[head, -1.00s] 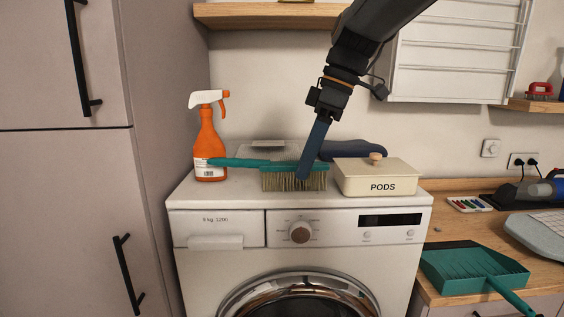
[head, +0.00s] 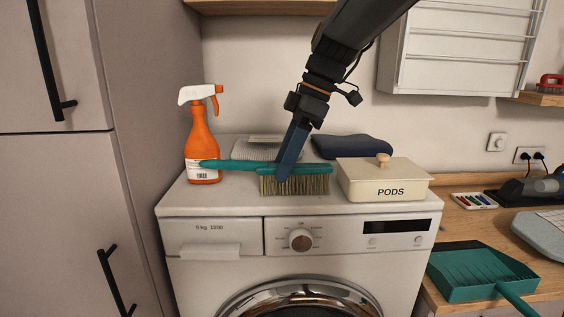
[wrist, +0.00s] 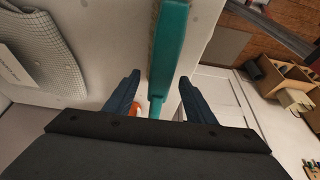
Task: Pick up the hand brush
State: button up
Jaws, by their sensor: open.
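The hand brush (head: 293,172) has a teal back and handle and pale bristles. It lies bristles down on top of the white washing machine (head: 190,205), its handle pointing left towards the orange spray bottle (head: 202,145). In the wrist view the teal brush (wrist: 168,50) runs between the two open fingers (wrist: 154,92), with a gap on each side. Whether a finger touches it I cannot tell.
A cream PODS box (head: 385,180) stands close to the right of the brush. A folded grey cloth (head: 262,150) and a dark blue folded item (head: 352,147) lie behind it. A teal dustpan (head: 480,268) rests on the wooden counter at the right.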

jog(key=shift+x, duration=0.75)
grip_shut()
jog(key=shift+r, duration=0.1)
notch_tip(320, 180, up, 10)
jog(key=shift+f+b, duration=0.1)
jog(key=shift+b, duration=0.95)
